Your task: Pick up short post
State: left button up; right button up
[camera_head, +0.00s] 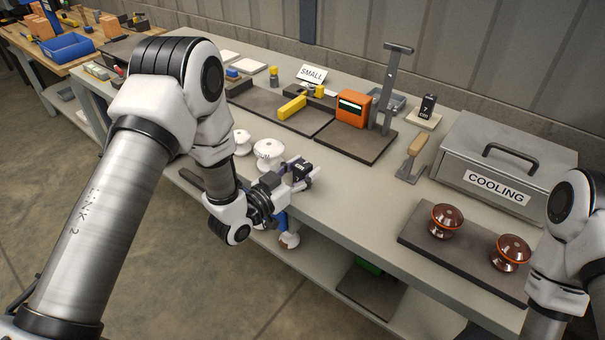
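No object is clearly marked as the short post. Two white insulator pieces, a smaller one (241,141) and a larger one (269,153), stand on the grey bench near its front edge. Two brown glossy insulators, one on the left (445,221) and one on the right (511,252), stand on a dark mat. My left gripper (302,174) is over the front edge, right of the larger white piece; its fingers are small and dark, so its opening is unclear. A blue piece with a pale foot (288,240) shows below it; I cannot tell whether they touch. My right gripper is out of view.
A metal box labelled COOLING (505,170) stands at the right, with a wooden-handled scraper (413,157) beside it. The bench middle is clear.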

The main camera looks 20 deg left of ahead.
pick_arm(q)
grip_shut()
jog(key=shift+r, duration=0.1)
